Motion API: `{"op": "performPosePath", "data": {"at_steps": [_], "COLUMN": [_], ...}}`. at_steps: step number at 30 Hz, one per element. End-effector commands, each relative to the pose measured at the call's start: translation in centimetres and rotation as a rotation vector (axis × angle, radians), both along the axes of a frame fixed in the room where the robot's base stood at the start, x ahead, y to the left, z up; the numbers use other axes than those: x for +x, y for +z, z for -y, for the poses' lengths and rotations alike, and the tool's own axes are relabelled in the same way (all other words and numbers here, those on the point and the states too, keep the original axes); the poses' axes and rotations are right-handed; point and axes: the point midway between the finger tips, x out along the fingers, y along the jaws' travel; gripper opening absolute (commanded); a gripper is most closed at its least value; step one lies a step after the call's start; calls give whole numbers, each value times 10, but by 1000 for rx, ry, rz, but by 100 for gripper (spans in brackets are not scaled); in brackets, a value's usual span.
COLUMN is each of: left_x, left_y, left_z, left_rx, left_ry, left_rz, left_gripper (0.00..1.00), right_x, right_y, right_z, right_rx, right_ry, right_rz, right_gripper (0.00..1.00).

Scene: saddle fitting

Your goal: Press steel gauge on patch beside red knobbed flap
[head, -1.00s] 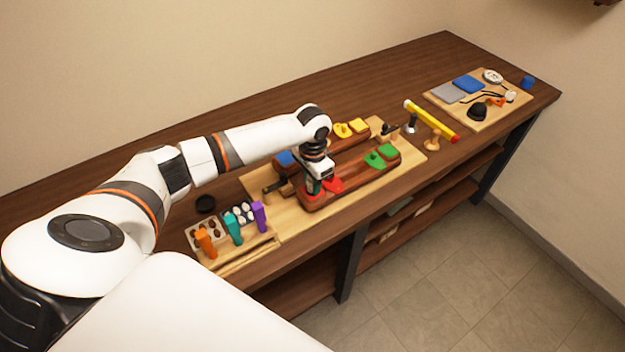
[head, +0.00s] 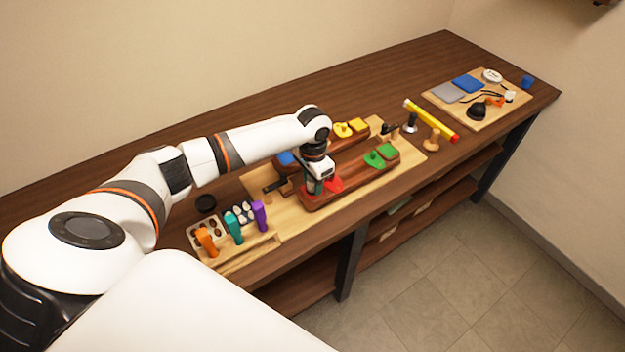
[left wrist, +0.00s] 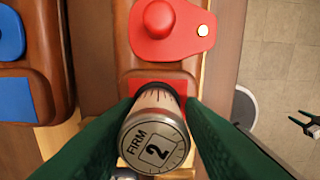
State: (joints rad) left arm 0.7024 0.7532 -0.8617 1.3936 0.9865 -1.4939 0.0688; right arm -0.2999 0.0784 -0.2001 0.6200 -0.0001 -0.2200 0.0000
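My left gripper (left wrist: 158,115) is shut on the steel gauge (left wrist: 157,138), a metal cylinder whose round face reads "FIRM 2". The gauge stands over the red patch (left wrist: 146,86), which shows just behind it in the left wrist view; I cannot tell whether they touch. The red knobbed flap (left wrist: 188,40) lies beside the patch, on the same brown padded block. In the head view, my left gripper (head: 314,190) is at the near block's left end, next to the red flap (head: 335,184). The gauge is mostly hidden there. My right gripper is not in view.
A blue flap (left wrist: 10,35) and blue patch (left wrist: 16,101) are on the neighbouring block. Green and yellow flaps (head: 375,160) (head: 343,130) are at the blocks' other ends. A holder with coloured handles (head: 233,228) stands at left. A yellow tube (head: 430,120) lies to the right.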

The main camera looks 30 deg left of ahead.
Motion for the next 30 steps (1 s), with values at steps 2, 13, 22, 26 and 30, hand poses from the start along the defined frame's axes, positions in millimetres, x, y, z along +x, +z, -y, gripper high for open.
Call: {"op": "performPosePath", "data": {"at_steps": [2,13,22,26,30], "left_x": [-1,-1,0,0,0], "left_y": [-2,0,50,78,102], "left_z": [-1,-2,-1,0,0], "left_rx": [4,6,4,3,4], "left_ry": [1,2,0,-1,0], "left_rz": [-3,-3,4,6,5], "left_gripper": [51,54,54,54,54], "right_x": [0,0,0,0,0], "right_y": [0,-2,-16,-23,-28], "right_z": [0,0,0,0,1], "right_rx": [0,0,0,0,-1], "right_ry": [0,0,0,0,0], "right_rz": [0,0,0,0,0], "right_gripper": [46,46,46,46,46]}}
